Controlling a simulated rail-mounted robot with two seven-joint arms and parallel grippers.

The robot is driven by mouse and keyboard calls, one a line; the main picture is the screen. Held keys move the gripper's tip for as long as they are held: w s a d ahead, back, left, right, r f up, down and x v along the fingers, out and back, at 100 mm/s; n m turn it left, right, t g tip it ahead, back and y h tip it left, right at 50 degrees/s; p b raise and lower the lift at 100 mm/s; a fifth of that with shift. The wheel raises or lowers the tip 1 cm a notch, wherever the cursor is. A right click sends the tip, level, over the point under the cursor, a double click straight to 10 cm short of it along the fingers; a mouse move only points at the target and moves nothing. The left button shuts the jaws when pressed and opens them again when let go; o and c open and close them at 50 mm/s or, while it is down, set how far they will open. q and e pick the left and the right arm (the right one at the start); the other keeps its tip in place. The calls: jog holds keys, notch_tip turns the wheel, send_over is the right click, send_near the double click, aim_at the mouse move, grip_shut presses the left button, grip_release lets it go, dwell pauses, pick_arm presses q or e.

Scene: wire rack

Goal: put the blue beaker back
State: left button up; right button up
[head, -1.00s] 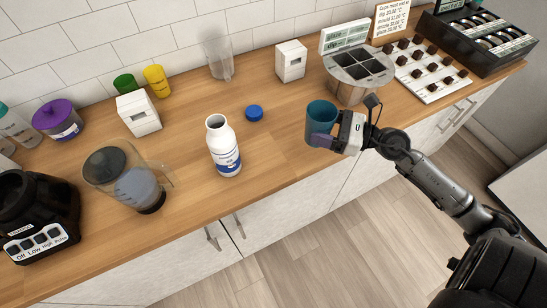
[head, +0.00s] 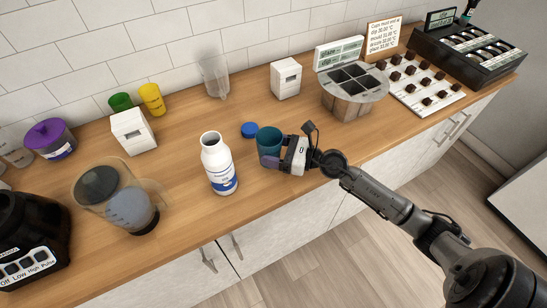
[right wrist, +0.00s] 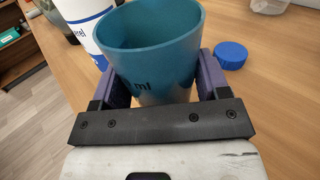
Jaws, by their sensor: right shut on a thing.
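The blue beaker (head: 269,141) is a teal-blue cup with an open top, upright, in the middle of the head view. My right gripper (head: 277,160) is shut on it, with purple fingers on either side. In the right wrist view the beaker (right wrist: 152,55) fills the space between the two fingers (right wrist: 160,85) and looks empty. I cannot tell whether its base touches the counter. My left gripper is not in view.
A white bottle (head: 219,165) with no cap stands just left of the beaker. A blue cap (head: 250,130) lies behind it. Green (head: 121,102) and yellow (head: 152,99) beakers stand at the back left. A blender jug (head: 118,195) is further left. The counter's front edge is close.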

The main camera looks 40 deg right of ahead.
notch_tip(320, 180, down, 4)
jog(key=shift+s+r+b, duration=0.1)
jog(key=shift+r+b, duration=0.15)
jog(key=shift+b, duration=0.55)
jog(key=shift+f, duration=0.1)
jog(key=shift+f, duration=0.2)
jog(key=o, duration=1)
jog(key=shift+r, duration=0.1)
